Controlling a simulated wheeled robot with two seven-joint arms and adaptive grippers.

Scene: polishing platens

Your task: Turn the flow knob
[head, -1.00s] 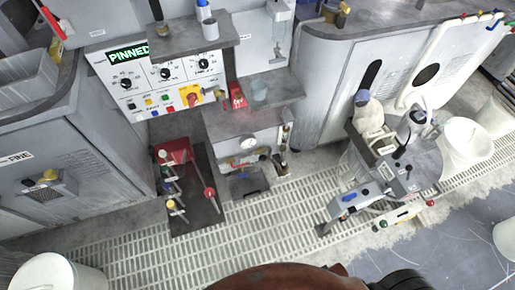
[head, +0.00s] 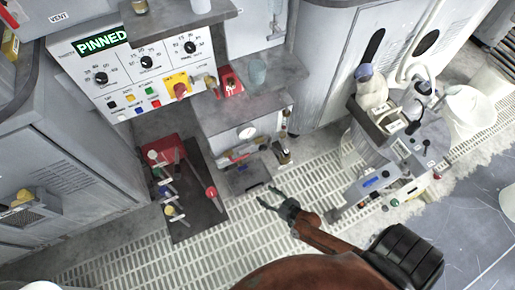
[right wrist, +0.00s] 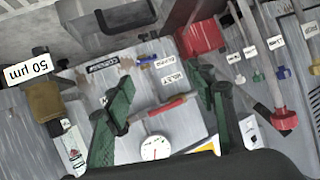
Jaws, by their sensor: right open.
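A white control panel (head: 145,70) with a green "PINNED" display carries three black knobs: left (head: 101,78), middle (head: 147,62) and right (head: 190,47). Their labels are too small for me to tell which is the flow knob. My right gripper (head: 267,197) is open and empty above the floor grating, in front of a low grey unit with a round gauge (head: 247,133). In the right wrist view its green fingers (right wrist: 165,90) stand apart, with the gauge (right wrist: 155,148) and a red-handled lever (right wrist: 160,107) beyond them. My left gripper is not in view.
A black board (head: 190,205) with coloured valves and a red box lies left of the grey unit. A red button sits on a yellow plate (head: 178,86) on the panel. A round machine (head: 390,150) stands at right. The grating (head: 150,262) is open floor.

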